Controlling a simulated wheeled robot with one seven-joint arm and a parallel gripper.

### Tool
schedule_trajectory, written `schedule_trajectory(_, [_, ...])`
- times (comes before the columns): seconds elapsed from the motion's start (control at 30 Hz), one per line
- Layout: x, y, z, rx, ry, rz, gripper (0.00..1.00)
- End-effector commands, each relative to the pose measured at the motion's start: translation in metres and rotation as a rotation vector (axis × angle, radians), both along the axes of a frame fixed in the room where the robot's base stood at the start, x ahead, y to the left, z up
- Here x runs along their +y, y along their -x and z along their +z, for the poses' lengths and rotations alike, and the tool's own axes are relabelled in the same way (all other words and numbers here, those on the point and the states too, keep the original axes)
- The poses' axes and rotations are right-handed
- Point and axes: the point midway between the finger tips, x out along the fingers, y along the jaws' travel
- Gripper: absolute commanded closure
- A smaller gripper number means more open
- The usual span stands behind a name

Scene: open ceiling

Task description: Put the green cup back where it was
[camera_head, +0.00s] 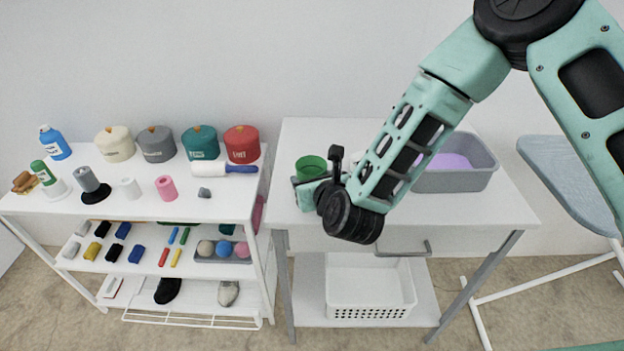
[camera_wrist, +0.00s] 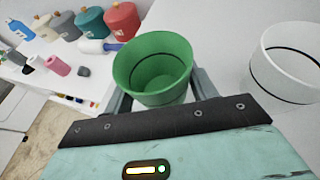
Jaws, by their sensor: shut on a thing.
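The green cup (camera_head: 311,167) is at the left part of the right-hand white table (camera_head: 300,137). In the wrist view the green cup (camera_wrist: 154,66) is upright, its open top towards the camera, and looks empty. My gripper (camera_head: 306,181) is shut on the cup, with a finger on each side of it; the fingers also show in the wrist view (camera_wrist: 158,92). The cup's base is hidden, so I cannot tell whether it touches the table top. A white cup (camera_wrist: 287,63) stands on the table to the right of the green cup; in the head view my arm mostly hides it.
A grey basin (camera_head: 455,178) with purple contents stands at the table's right. A white shelf (camera_head: 225,209) on the left holds several lidded pots, bottles and small items. A white basket (camera_head: 370,312) sits below the table. The table's front middle is clear.

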Motion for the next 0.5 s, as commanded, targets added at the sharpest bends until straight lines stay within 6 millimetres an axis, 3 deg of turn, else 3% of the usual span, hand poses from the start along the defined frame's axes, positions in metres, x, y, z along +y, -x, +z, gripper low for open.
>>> schedule_trajectory(0.4, [-0.0001, -0.0002, -0.0079, -0.002, -0.001, 0.0, 0.72])
schedule_trajectory(0.43, [0.0, -0.0002, -0.0066, -0.002, -0.001, 0.0, 0.38])
schedule_trajectory(0.5, [0.0, -0.0002, -0.0059, -0.002, -0.001, 0.0, 0.21])
